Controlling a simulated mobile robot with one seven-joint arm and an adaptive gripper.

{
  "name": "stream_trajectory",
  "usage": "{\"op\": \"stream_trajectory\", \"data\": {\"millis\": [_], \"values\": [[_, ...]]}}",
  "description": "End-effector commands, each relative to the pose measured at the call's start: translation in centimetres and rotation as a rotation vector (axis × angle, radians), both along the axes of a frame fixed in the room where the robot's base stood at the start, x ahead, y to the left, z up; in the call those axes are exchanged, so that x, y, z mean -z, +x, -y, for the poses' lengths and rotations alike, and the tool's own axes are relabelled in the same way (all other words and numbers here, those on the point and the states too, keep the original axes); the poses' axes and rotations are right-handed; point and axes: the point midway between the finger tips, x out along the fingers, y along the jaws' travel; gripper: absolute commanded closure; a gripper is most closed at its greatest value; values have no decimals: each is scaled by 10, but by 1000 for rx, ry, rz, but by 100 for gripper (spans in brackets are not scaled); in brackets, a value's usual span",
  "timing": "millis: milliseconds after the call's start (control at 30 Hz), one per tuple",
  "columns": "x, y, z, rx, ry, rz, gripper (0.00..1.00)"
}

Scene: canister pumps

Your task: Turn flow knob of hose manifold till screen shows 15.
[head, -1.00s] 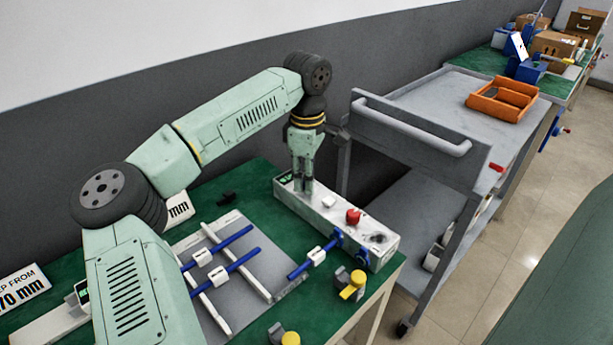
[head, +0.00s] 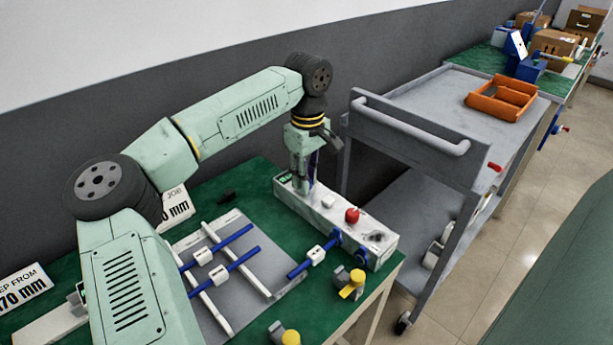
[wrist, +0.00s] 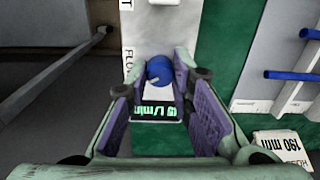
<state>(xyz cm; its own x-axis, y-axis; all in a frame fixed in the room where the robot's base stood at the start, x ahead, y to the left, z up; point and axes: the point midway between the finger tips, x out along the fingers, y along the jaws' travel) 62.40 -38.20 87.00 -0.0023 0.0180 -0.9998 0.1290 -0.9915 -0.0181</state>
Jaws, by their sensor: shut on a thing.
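The hose manifold (head: 335,221) is a long pale block at the far edge of the green table, with a red knob (head: 352,215) on top. My gripper (head: 302,188) points down over its left end. In the wrist view the blue flow knob (wrist: 159,70) sits between the fingertips, and my gripper (wrist: 160,76) is shut on it. The small dark screen (wrist: 155,112) lies below the knob there, with green text ending in L/min. Its number has two digits starting with 1; the second is blurred and I cannot read it surely.
A grey plate with white rails and blue rods (head: 236,238) lies left of the manifold. Yellow-topped fittings (head: 352,287) stand near the front edge. A grey cart (head: 420,115) with an orange tray (head: 500,97) stands close on the right.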

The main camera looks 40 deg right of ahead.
Motion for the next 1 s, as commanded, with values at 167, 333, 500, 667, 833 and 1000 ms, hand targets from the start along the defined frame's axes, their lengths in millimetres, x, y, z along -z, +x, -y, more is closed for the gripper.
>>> {"op": "stream_trajectory", "data": {"millis": [167, 333, 500, 667, 833, 1000], "values": [[0, 0, -1, 0, 2, -1, 100], [0, 0, -1, -1, 2, 0, 72], [0, 0, 0, -1, 1, 0, 61], [0, 0, 0, -1, 1, 0, 59], [-1, 0, 0, -1, 0, 0, 59], [-19, 1, 1, -2, -1, 3, 59]]}}
